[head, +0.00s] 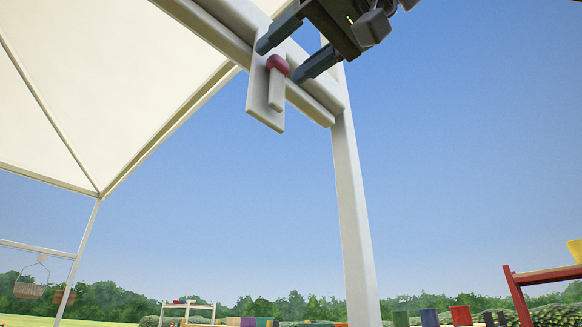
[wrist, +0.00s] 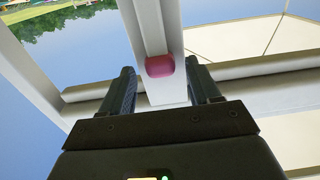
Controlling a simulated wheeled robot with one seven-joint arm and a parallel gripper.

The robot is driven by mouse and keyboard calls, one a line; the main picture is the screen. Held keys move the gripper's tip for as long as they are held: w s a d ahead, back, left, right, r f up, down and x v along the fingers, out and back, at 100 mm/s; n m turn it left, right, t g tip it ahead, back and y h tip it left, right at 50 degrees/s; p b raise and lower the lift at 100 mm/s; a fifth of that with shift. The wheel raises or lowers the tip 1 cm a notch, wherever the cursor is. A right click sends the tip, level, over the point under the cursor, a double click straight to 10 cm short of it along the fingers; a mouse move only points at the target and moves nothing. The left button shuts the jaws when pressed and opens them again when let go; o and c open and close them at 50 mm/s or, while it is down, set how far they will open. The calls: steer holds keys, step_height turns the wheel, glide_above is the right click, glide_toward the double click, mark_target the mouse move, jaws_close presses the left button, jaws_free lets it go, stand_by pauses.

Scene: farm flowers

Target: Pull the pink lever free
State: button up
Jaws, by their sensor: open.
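The pink lever end (head: 278,64) sits on a short pale stem on a white plate (head: 256,104), fixed to the white frame beam near its corner. My gripper (head: 280,63) is open, coming from the upper right, with one finger on each side of the pink end. In the wrist view the pink lever end (wrist: 160,66) lies between the two dark fingers (wrist: 160,85), with a gap on both sides. I cannot tell from these views how deep it sits between the fingers.
A white post (head: 352,200) runs down from the beam to the right of the plate. A cream canopy (head: 90,90) spans the upper left. A red shelf (head: 540,275) stands at the far right. Open sky surrounds the area below the plate.

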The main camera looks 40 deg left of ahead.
steer(key=shift+a, duration=0.1)
jaws_close()
stand_by(0.6)
